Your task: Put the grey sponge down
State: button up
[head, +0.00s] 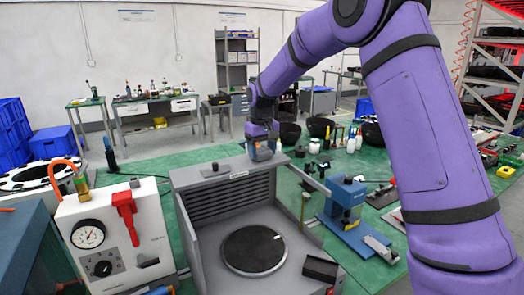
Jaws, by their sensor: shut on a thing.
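My gripper (262,148) is at the end of my purple arm, near the middle of the head view. It is shut on a small grey thing that I take for the grey sponge (264,155). The sponge is small here and partly covered by the fingers. The gripper is over or just behind the top right part of a grey open-fronted cabinet (225,185). I cannot tell whether the sponge touches the cabinet top.
A small dark block (215,168) sits on the cabinet top. A round black plate (254,249) lies inside the cabinet. A white gauge box (118,235) stands left, a blue press (346,205) right. Bottles and black bowls (320,127) stand behind on the green surface.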

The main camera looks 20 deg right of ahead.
jog(key=o, duration=0.8)
jog(key=shift+f, duration=0.1)
jog(key=shift+o, duration=0.2)
